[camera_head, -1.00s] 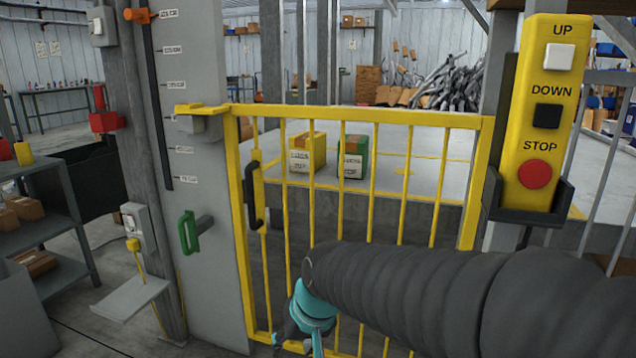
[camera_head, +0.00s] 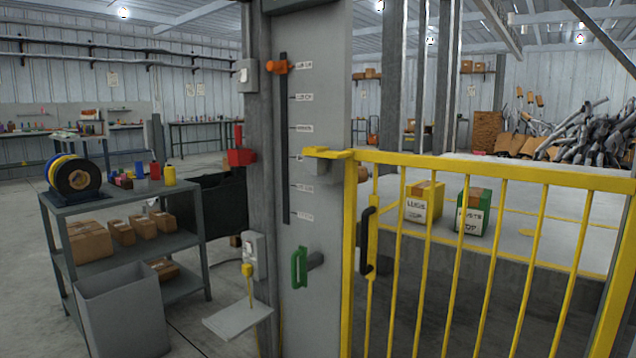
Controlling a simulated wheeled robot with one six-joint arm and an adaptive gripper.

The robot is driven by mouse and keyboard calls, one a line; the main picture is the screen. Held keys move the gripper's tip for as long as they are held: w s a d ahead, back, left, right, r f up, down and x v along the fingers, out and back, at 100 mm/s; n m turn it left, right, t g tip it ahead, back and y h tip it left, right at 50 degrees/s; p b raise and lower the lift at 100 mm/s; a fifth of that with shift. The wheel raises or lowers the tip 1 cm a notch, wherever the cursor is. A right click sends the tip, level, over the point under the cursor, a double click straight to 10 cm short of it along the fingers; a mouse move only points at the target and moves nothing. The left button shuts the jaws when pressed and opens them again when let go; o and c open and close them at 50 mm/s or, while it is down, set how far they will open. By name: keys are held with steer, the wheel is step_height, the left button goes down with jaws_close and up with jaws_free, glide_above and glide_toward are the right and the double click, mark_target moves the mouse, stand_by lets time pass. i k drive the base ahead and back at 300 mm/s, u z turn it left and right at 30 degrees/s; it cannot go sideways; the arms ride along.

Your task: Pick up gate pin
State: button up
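I cannot identify the gate pin for certain. A small yellow piece (camera_head: 248,270) hangs at the grey switch box on the post, above a small tilted grey shelf (camera_head: 237,318); it may be the pin, but it is too small to tell. The yellow barred gate (camera_head: 490,168) stands at the right, with a black handle (camera_head: 367,240) on its left side. A yellow latch piece (camera_head: 328,153) sits at the gate's top left corner, against the grey post. My gripper is not in view.
The grey post (camera_head: 306,205) carries a green handle (camera_head: 300,267), an orange knob (camera_head: 279,67) and a red box (camera_head: 240,156). A grey shelf unit (camera_head: 120,197) with cartons and a spool stands left, beside a grey bin (camera_head: 122,315). Two labelled boxes stand behind the gate.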

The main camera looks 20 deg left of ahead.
mark_target(237, 129)
steer(key=u, duration=1.3)
